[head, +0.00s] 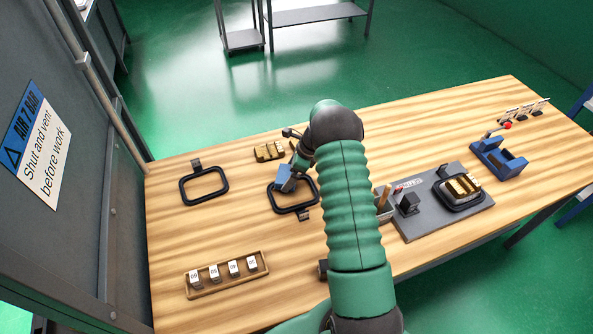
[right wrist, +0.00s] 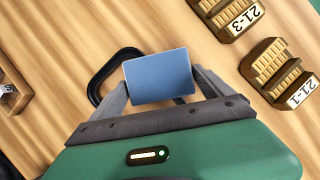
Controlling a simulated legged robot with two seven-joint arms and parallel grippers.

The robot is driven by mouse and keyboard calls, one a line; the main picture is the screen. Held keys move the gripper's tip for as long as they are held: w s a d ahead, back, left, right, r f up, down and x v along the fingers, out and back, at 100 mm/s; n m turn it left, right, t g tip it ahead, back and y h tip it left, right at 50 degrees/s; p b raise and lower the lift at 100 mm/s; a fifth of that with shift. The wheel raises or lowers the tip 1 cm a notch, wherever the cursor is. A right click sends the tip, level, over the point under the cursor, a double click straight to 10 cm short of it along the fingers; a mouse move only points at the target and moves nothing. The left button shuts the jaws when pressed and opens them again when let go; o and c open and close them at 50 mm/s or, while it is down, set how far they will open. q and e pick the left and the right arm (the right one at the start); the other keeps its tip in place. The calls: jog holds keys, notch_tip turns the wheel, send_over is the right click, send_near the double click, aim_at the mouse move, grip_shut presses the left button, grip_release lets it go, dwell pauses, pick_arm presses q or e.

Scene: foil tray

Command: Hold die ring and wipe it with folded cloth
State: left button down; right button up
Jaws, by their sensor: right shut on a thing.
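A blue folded cloth (head: 284,182) is held by my right gripper (head: 292,176), which comes down over a black die ring (head: 279,208) on the wooden table. In the right wrist view, the blue cloth (right wrist: 158,77) sits between the two fingers of the right gripper (right wrist: 161,90), shut on it. The ring (right wrist: 97,84) shows behind the cloth, mostly covered. I cannot tell whether the cloth touches the ring. A second black ring (head: 182,187) lies apart to the left. My left gripper is not in view; nothing is seen holding the ring.
Brass blocks (head: 268,151) stand behind the ring; two, marked 21-3 (right wrist: 226,14) and 21-1 (right wrist: 279,72), show in the wrist view. A wooden tray (head: 228,282) holds several numbered pieces in front. A grey plate (head: 420,228) with another ring and a blue fixture (head: 497,160) stand right.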

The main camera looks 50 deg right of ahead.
aim_at(270, 184)
jog(key=shift+w+a, duration=0.25)
jog(key=shift+a, duration=0.25)
jog(key=shift+w+a, duration=0.2)
jog(key=shift+a, duration=0.3)
jog(key=shift+w+a+p, duration=0.35)
jog(key=shift+a, duration=0.3)
jog(key=shift+w+a+p, duration=0.3)
jog(key=shift+w+a, duration=0.05)
jog(key=shift+a, duration=0.3)
jog(key=shift+w+a, duration=0.3)
jog(key=shift+a, duration=0.15)
notch_tip(270, 184, up, 6)
jog(key=p, duration=0.5)
jog(key=shift+d+r, duration=0.1)
jog(key=shift+r, duration=0.05)
notch_tip(270, 184, up, 3)
jog(key=p, duration=0.2)
jog(key=shift+p, duration=0.3)
